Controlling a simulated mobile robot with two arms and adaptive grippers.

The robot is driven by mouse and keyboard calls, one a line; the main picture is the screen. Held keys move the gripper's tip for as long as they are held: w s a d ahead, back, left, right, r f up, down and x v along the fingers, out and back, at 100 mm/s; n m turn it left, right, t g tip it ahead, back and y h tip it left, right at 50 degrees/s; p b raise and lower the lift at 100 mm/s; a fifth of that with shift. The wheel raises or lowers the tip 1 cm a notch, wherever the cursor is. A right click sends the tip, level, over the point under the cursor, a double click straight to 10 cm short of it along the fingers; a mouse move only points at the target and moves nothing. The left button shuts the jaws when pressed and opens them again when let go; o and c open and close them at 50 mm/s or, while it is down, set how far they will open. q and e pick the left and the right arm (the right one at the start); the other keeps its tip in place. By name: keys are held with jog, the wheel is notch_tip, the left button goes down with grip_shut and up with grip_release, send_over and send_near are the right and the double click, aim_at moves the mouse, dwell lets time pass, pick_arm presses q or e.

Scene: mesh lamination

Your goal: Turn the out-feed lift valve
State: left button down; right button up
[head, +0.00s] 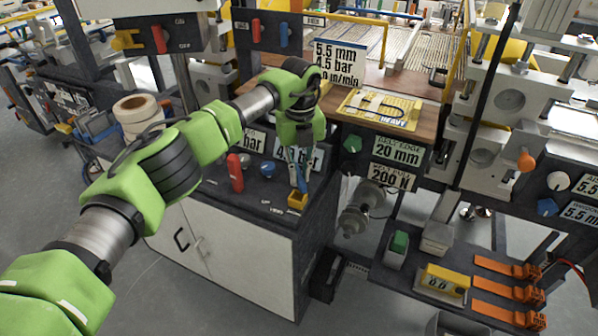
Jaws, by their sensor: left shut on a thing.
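My left gripper (299,183) reaches down over the dark cabinet top (225,195) in the head view. Its fingers are closed at a small yellow valve-like handle (297,201) near the front right edge. The fingers hide part of the handle, and its turn angle is hard to tell. Small white labels beside it are too small to read, so I cannot confirm which one names the out-feed lift. A red upright handle (235,172) and a blue knob (267,169) stand on the same top, left of the gripper. My right gripper is not in view.
A sign (338,62) reading 5.5 mm, 4.5 bar stands behind my arm. A wooden bench (425,108) with a yellow HEAVY card (380,108) lies beyond. At right, a lower shelf (460,250) carries orange clamps (505,290) and a yellow block (443,280).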

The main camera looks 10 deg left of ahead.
aim_at(300, 176)
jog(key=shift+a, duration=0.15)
pick_arm(q)
jog(key=c, duration=2)
grip_release()
jog(key=shift+w, duration=0.1)
jog(key=shift+c, duration=0.2)
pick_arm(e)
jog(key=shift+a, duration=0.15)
pick_arm(q)
jog(key=shift+r, duration=0.1)
notch_tip(300, 176, up, 12)
